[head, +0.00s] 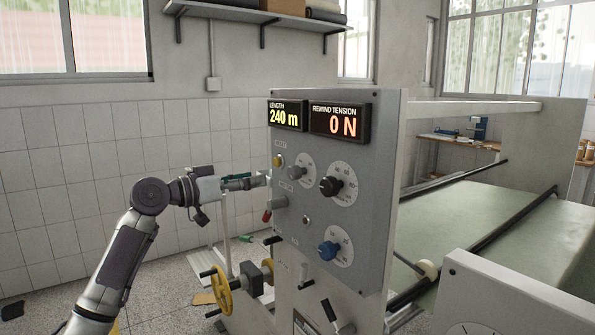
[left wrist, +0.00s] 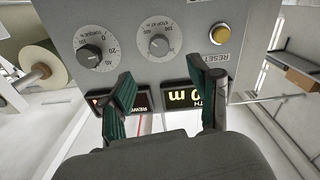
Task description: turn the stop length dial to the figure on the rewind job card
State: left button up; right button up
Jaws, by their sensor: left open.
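The stop length dial (head: 294,173) is a grey knob on a white scale, high on the grey machine panel. In the left wrist view the dial (left wrist: 158,45) appears upside down, marked "STOP AT m"; its exact setting is too small to read. My left gripper (head: 256,181) is just left of the panel in the head view. In the left wrist view its green-padded fingers (left wrist: 162,76) are spread and empty, with the dial beyond the gap between them, apparently untouched. I cannot make out a rewind job card. My right gripper is not in view.
A black knob (head: 330,186) sits right of the dial, a yellow reset button (head: 278,160) beside it, and a blue knob (head: 328,250) lower. The length display (head: 286,115) reads 240 m; the rewind tension display (head: 340,122) reads 0 N. A yellow handwheel (head: 221,290) stands below left.

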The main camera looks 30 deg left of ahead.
aim_at(290, 172)
pick_arm(q)
jog(key=p+x, duration=0.4)
jog(key=x, duration=0.6)
jog(key=shift+w+r, duration=0.15)
jog(key=shift+w+d+p, duration=0.3)
jog(key=shift+w+d, duration=0.05)
jog(key=shift+w, duration=0.3)
jog(key=shift+c, duration=0.3)
jog(key=c, duration=1.1)
jog(key=shift+n, duration=0.3)
